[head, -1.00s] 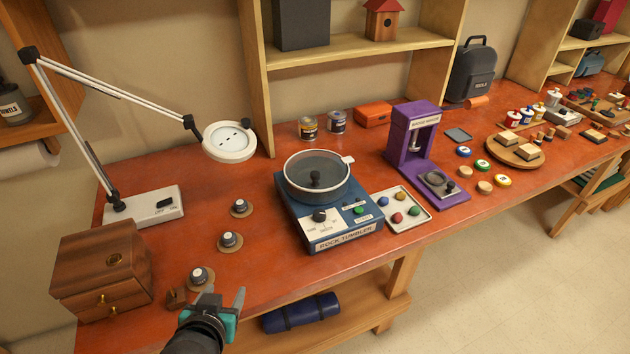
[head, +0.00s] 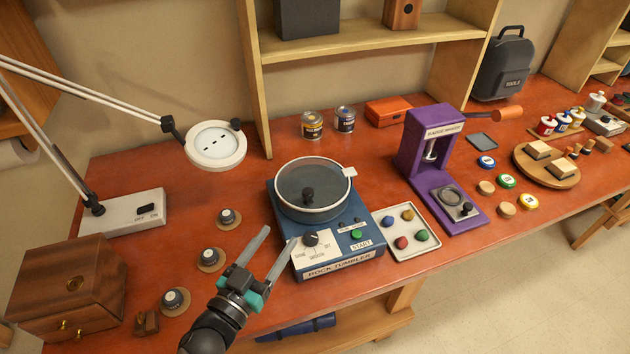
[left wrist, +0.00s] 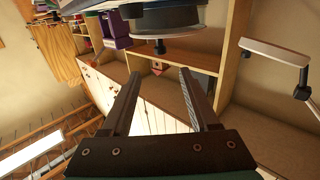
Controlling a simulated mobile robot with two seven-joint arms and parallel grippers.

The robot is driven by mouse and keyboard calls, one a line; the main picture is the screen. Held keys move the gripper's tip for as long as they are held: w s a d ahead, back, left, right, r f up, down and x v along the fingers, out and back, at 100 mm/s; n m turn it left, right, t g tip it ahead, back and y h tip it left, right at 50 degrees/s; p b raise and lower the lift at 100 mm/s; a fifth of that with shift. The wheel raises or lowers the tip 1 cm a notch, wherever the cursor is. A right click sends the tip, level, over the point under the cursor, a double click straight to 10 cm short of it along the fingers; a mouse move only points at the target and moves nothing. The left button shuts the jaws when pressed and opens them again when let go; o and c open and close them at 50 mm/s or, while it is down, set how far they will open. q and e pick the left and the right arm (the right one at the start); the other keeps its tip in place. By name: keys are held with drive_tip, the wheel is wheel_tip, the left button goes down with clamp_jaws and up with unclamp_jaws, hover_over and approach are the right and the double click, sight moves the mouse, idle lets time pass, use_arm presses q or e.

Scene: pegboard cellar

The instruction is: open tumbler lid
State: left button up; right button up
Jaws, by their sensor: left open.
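The rock tumbler (head: 330,235) is a blue machine with a round drum, a dial and a green START button, on the red bench in the head view. Its clear grey lid (head: 322,180) lies flat over the drum, with a dark knob in the middle and a pale tab at the right rim. My left gripper (head: 276,248) is open and empty, low at the tumbler's front left corner, apart from the lid. In the left wrist view, the fingers (left wrist: 158,100) are spread with nothing between them. My right gripper is not in view.
A white lamp head (head: 215,146) hangs left of the tumbler. Several small knobs on round discs (head: 213,258) lie left of my gripper. A tray of coloured stones (head: 405,247) and a purple badge maker (head: 440,165) stand right. Paint tins (head: 313,126) stand behind.

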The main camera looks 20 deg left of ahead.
sight(306, 197)
use_arm(q)
drive_tip(key=w, duration=0.3)
drive_tip(key=w+d, duration=0.1)
drive_tip(key=w, duration=0.5)
drive_tip(key=shift+d, duration=0.4)
drive_tip(key=w, duration=0.3)
drive_tip(key=shift+w+d, duration=0.2)
drive_tip(key=shift+d, duration=0.15)
drive_tip(key=shift+w+d, duration=0.15)
drive_tip(key=shift+w, duration=0.7)
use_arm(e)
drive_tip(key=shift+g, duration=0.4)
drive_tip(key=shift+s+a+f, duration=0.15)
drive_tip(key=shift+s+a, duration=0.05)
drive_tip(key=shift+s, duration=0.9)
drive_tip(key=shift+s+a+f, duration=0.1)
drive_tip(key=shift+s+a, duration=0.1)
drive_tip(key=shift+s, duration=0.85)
use_arm(q)
clamp_jaws()
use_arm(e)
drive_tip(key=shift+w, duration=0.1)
